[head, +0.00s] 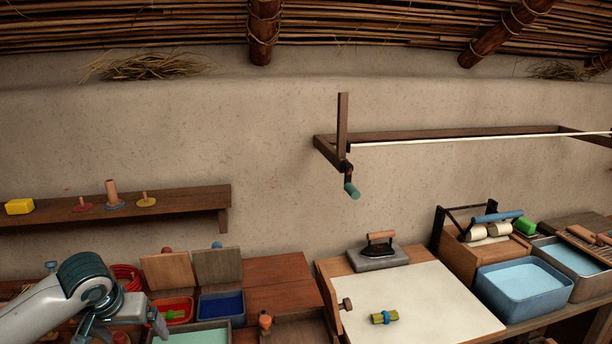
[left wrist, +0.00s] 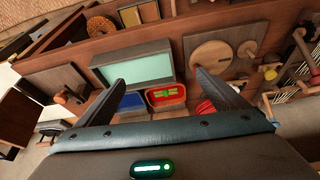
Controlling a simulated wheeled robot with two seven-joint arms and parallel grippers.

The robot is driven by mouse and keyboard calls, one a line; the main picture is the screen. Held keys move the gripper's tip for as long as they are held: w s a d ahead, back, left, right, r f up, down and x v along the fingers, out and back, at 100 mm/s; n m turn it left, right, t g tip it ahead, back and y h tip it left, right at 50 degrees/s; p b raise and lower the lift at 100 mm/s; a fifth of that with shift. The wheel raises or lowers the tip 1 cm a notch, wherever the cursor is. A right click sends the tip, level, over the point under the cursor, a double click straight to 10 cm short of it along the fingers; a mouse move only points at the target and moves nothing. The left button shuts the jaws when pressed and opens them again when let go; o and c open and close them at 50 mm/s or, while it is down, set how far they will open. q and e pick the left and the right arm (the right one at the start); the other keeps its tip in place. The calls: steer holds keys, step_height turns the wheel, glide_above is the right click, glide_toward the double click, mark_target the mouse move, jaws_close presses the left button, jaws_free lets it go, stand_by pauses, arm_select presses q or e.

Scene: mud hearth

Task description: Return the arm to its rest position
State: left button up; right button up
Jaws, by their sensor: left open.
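My left arm comes in at the lower left of the head view, with its grey and teal wrist over the left end of the bench. My left gripper (left wrist: 159,80) shows best in the left wrist view, where its two dark fingers stand wide apart. Nothing is between the fingertips; the gripper is empty. Beyond them lie a tray with a pale green inside (left wrist: 138,70), a blue bin (left wrist: 132,101) and a red bin (left wrist: 167,95), apart from the fingers. My right arm and gripper do not show.
A wall shelf (head: 170,201) with a yellow block (head: 19,206) is above the arm. A crank frame (head: 343,125) juts from the wall.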

arm_select(q)
steer(key=s+d+f+m+h, duration=0.3)
steer(key=s+d+f+m, duration=0.2)
steer(key=s+d+f, duration=1)
steer(key=s+f+n+y, duration=0.1)
steer(key=s+f, duration=0.3)
steer(key=s, duration=0.6)
steer(key=s+f+y, duration=0.1)
steer(key=s+f, duration=0.3)
steer(key=s, duration=0.7)
step_height(320, 180, down, 27)
steer(key=d+g, duration=0.1)
steer(key=g, duration=0.1)
steer(key=s+a+f+g, duration=0.1)
steer(key=s+a+f, duration=0.2)
steer(key=s+f, duration=1.5)
steer(key=shift+s+f, duration=0.4)
steer(key=shift+f, duration=0.15)
